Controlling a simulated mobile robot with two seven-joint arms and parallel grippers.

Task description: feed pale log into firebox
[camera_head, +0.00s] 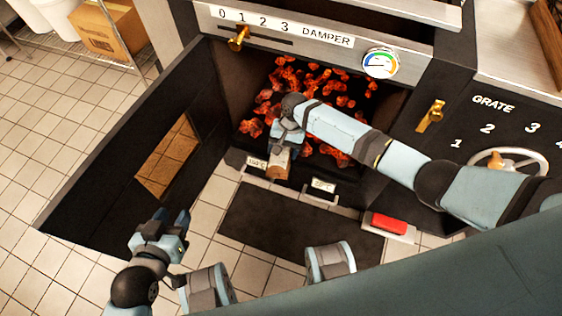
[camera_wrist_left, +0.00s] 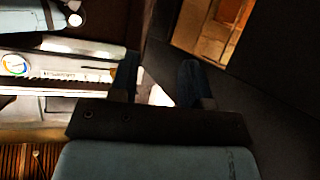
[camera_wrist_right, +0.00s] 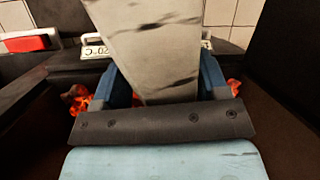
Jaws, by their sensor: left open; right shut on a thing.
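The pale log (camera_wrist_right: 155,50) has whitish bark with dark streaks and lies between the fingers of my right gripper (camera_wrist_right: 165,85) in the right wrist view. In the head view, my right gripper (camera_head: 285,150) is over the front part of the firebox, shut on the log, whose brown end (camera_head: 278,166) points out at the front edge. The firebox (camera_head: 225,85) is open, with glowing embers (camera_head: 310,98) inside. My left gripper (camera_head: 170,222) is open and empty, low in front of the open firebox door (camera_head: 95,165).
The damper lever (camera_head: 238,38) and a gauge (camera_head: 381,62) are above the opening. The grate lever (camera_head: 431,115), a handwheel (camera_head: 508,160) and a red button (camera_head: 389,222) are at right. A dark mat (camera_head: 275,232) lies on the tiled floor before the firebox.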

